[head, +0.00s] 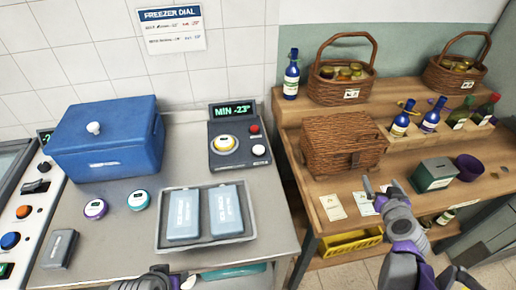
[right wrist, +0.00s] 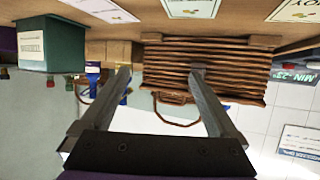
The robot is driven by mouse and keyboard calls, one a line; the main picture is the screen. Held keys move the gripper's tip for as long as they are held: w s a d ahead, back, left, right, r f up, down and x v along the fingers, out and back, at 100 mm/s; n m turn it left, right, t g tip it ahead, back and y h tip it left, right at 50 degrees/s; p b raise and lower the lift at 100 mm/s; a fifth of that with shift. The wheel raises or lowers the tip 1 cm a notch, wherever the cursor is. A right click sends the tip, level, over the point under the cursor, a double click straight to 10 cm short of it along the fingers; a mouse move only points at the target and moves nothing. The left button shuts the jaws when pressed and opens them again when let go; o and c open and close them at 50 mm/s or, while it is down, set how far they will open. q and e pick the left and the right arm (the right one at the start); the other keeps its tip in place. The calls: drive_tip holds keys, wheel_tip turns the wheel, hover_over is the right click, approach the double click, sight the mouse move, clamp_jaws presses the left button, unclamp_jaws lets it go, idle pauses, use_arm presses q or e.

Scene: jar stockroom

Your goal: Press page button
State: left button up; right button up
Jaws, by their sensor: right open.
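A dark control box (head: 239,146) with a green "MIN -23°" display stands at the back right of the grey counter. My right gripper (head: 380,186) is open and empty over the front of the wooden bench, well right of the box. Its spread fingers also show in the right wrist view (right wrist: 161,72), before the wicker hamper (right wrist: 205,85). My left gripper (head: 172,279) shows partly at the bottom edge; its jaws are unclear.
A blue cooler (head: 108,140) stands left of the box, and a tray (head: 205,245) with two ice packs lies in front. The closed wicker hamper (head: 345,142), green box (head: 434,174) and several bottles stand on the bench. Another panel (head: 22,213) with buttons is at far left.

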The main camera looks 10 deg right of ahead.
clamp_jaws()
idle(1.5)
